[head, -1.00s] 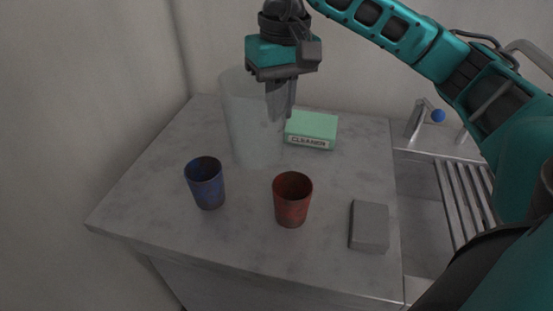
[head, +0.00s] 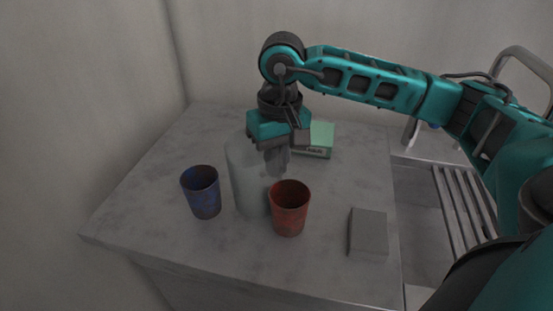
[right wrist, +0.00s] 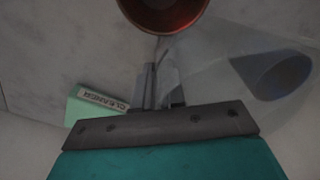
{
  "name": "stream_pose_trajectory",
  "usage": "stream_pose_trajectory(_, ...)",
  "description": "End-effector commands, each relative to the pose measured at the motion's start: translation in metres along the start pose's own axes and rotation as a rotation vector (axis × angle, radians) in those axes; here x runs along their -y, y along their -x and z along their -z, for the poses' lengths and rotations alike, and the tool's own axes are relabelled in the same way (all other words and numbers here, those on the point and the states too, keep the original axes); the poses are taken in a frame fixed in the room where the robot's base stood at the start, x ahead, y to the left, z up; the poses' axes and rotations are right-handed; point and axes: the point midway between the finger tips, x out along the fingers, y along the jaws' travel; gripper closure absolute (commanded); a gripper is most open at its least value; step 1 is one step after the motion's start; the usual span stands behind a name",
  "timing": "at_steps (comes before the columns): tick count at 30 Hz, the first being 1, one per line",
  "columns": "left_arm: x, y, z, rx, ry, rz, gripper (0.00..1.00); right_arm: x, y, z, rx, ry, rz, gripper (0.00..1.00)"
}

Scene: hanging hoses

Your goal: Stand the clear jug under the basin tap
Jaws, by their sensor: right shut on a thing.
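The clear jug (head: 243,183) is a pale see-through cylinder over the counter, between the blue cup and the red cup in the head view. My right gripper (head: 276,162) is shut on its right wall near the rim. The right wrist view shows the grey fingers (right wrist: 160,86) at the edge of the jug wall (right wrist: 215,60). I cannot tell whether the jug's base touches the counter. The basin (head: 417,190) is at the right, with the silver tap (head: 409,131) behind it, partly hidden by my right arm. My left gripper is not in view.
The blue cup (head: 202,192) and red cup (head: 289,208) stand close to the jug. A green cleaner box (head: 320,138) is behind, and a grey block (head: 368,233) lies at the right. A slatted rack (head: 458,200) is beside the basin. The counter's left side is clear.

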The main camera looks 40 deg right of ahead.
Motion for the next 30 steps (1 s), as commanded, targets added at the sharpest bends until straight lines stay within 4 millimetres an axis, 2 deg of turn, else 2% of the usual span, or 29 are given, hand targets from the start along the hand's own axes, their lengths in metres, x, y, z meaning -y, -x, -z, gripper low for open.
stream_pose_trajectory(3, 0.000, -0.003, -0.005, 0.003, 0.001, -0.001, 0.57, 0.000, -0.005, 0.000, -0.001, 0.000, 0.000, 1.00)
stream_pose_trajectory(4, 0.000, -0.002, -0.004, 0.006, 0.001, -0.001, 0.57, 0.000, -0.004, 0.000, 0.000, 0.000, 0.000, 0.88)
stream_pose_trajectory(12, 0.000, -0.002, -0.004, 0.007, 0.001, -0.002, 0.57, 0.000, -0.003, 0.000, 0.000, 0.000, 0.000, 0.65)
stream_pose_trajectory(19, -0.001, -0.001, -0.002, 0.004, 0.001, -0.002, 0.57, 0.000, -0.002, 0.000, 0.000, 0.000, 0.000, 0.65)
stream_pose_trajectory(23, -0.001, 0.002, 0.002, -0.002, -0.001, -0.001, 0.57, 0.000, 0.006, 0.001, -0.002, 0.000, 0.001, 0.65)
stream_pose_trajectory(30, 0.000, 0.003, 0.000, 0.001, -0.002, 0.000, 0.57, 0.000, 0.056, 0.001, -0.006, 0.000, 0.002, 0.65)
